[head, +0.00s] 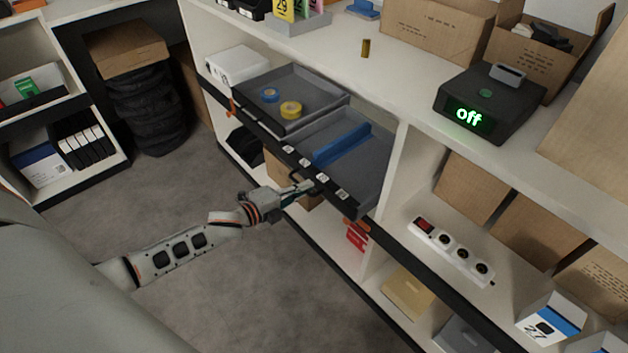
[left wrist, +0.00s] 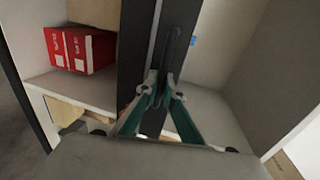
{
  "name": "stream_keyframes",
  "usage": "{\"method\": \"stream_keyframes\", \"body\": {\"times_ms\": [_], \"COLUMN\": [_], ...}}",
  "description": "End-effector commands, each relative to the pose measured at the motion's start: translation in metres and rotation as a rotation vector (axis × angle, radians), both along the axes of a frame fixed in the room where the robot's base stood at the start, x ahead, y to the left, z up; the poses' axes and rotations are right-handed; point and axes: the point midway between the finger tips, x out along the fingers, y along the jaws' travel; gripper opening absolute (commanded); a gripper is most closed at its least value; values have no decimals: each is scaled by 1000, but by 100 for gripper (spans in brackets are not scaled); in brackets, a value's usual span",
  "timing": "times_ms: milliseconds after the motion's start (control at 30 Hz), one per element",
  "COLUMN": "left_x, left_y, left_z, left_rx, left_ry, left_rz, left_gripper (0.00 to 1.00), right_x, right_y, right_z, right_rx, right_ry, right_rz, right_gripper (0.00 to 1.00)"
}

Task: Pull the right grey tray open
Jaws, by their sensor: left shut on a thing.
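The right grey tray (head: 367,172) sits in the white shelf unit with a long blue object (head: 341,143) lying in it. Its dark front carries several small white labels. My left gripper (head: 308,186) is at the middle of that front, shut on the tray's dark handle (head: 322,175). In the left wrist view the teal fingers (left wrist: 161,92) close around the dark upright handle bar (left wrist: 171,58). The left grey tray (head: 314,85) beside it holds a blue roll (head: 270,95) and a yellow roll (head: 291,109). My right gripper is not in view.
A white worktop (head: 372,62) runs above and behind the trays, with a black box (head: 492,98) reading "off". A power strip (head: 452,251) lies on the shelf at the right. A red box (left wrist: 80,50) stands below the tray. Bare floor (head: 240,290) lies in front.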

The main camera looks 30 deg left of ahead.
Motion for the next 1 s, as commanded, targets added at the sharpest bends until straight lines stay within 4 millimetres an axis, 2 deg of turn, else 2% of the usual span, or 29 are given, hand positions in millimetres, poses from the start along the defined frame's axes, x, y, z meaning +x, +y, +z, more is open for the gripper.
{"method": "stream_keyframes", "body": {"times_ms": [67, 300, 500, 700, 1000], "left_x": [-21, -84, -127, -155, -168], "left_y": [8, 30, 46, 56, 60], "left_z": [5, 3, 2, 1, 0], "left_rx": [0, 1, 1, 0, -1], "left_ry": [-3, 0, 0, 0, -1], "left_rz": [1, 1, 0, 0, -1], "left_gripper": [0, 0, 0, 0, 0], "right_x": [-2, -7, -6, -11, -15], "right_y": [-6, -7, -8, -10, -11], "right_z": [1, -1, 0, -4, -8], "right_rx": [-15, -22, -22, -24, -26], "right_ry": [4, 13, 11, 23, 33], "right_rz": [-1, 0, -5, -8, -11], "right_gripper": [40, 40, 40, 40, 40]}}
